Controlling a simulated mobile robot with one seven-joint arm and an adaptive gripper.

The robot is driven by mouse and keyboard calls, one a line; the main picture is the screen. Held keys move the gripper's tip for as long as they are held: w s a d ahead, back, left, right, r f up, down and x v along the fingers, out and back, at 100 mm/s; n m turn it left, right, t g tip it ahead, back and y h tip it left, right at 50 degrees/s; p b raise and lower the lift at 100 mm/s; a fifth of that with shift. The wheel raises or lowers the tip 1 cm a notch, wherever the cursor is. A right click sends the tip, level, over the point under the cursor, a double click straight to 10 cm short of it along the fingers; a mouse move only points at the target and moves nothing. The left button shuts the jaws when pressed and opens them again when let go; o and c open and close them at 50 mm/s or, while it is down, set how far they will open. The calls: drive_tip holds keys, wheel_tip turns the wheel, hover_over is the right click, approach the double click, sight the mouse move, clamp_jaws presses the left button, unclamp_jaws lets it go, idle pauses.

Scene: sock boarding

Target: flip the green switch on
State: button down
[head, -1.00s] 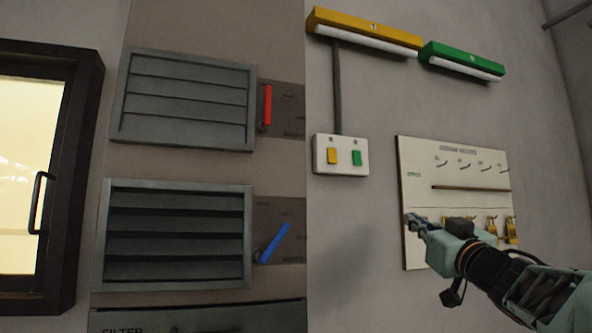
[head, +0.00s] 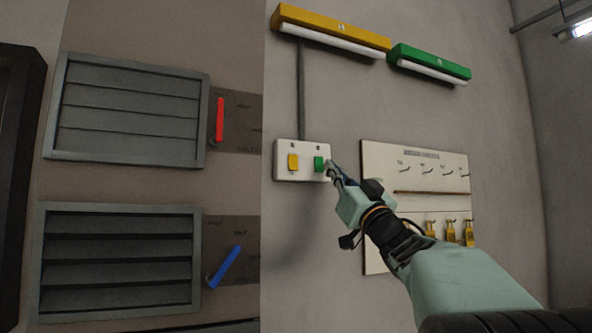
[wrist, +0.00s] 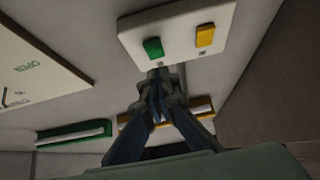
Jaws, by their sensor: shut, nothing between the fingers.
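The green switch (head: 319,164) is the right-hand rocker on a white switch plate (head: 306,175) on the wall. The yellow switch (head: 293,162) sits to its left. My gripper (head: 333,172) is shut and empty, with its tips just right of the green switch at the plate's right edge. In the wrist view, which looks upside down, the green switch (wrist: 153,48) is just beyond the shut fingertips (wrist: 158,74), and the yellow switch (wrist: 205,36) is to the right. I cannot tell whether the tips touch the plate.
A yellow lamp (head: 335,27) and a green lamp (head: 430,61) hang above; their white tubes do not visibly glow. A pegboard (head: 376,165) with hooks and padlocks is partly behind my arm. Louvred vents with a red lever (head: 220,119) and a blue lever (head: 226,266) are at left.

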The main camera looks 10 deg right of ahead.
sight(320, 171)
drive_tip(key=shift+w+a+f+p, duration=0.15)
drive_tip(key=shift+w, duration=0.6)
drive_tip(key=shift+w+a+f+p, duration=0.1)
drive_tip(key=shift+w+f+p, duration=0.05)
drive_tip(key=shift+w, duration=0.55)
drive_tip(key=f+b, duration=0.1)
drive_tip(key=b, duration=0.1)
drive_tip(key=shift+w+a+t+b, duration=0.1)
drive_tip(key=shift+w+t+b, duration=0.25)
drive_tip(key=shift+t, duration=0.05)
drive_tip(key=shift+w+b, duration=0.2)
drive_tip(key=shift+b, duration=0.3)
drive_tip(key=shift+t+b, duration=0.4)
drive_tip(key=shift+b, duration=0.1)
drive_tip(key=shift+w+r, duration=0.1)
drive_tip(key=shift+w, duration=0.05)
